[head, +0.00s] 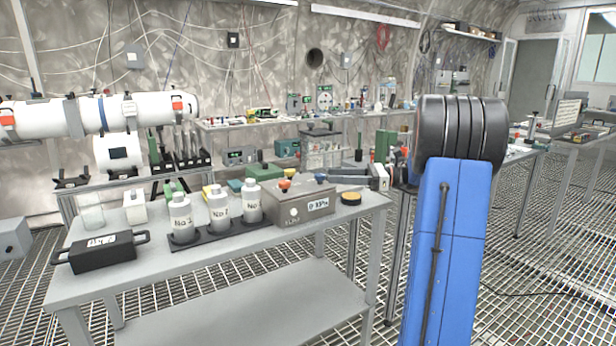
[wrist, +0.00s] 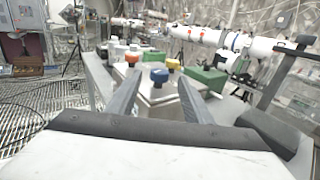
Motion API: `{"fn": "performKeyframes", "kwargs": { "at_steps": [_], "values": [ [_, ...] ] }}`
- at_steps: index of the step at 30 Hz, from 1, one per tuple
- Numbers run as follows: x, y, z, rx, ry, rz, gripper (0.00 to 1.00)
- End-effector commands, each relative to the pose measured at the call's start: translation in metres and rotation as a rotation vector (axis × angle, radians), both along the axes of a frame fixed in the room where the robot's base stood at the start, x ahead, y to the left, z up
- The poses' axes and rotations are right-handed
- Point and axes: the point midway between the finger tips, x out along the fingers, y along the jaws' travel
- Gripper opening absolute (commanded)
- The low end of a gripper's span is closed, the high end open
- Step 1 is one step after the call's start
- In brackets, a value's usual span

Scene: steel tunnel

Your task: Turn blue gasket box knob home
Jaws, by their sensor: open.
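The grey gasket box (head: 300,206) stands at the right end of the near bench, with a labelled front. Its blue knob (wrist: 159,75) is upright on the lid in the wrist view, with an orange-red knob (wrist: 132,58) and a yellow knob (wrist: 173,64) behind it. In the head view the orange knob (head: 284,184) and blue knob (head: 320,178) show small. My gripper (wrist: 160,86) is open and empty, its two dark fingers either side of the blue knob in the picture. I cannot tell whether they touch it. In the head view my gripper (head: 346,176) reaches in from the right.
Several white bottles (head: 219,208) stand in a dark rack left of the box. A black handled case (head: 100,250) lies at the bench's left. A yellow-black disc (head: 350,198) lies right of the box. Green boxes (wrist: 205,80) stand behind it.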

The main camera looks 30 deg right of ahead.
Motion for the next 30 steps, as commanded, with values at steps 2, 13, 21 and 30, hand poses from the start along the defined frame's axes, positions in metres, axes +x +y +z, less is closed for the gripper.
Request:
{"fn": "performKeyframes", "kwargs": {
  "at_steps": [2, 13, 21, 30],
  "values": [
    [0.008, 0.014, 0.0, 0.001, 0.001, 0.003, 0.46],
    [0.041, 0.064, 0.0, 0.0, 0.0, 0.003, 0.46],
    [0.052, 0.08, 0.0, 0.001, -0.001, 0.0, 0.46],
    [0.053, 0.081, 0.0, 0.001, -0.001, -0.001, 0.46]
  ]
}}
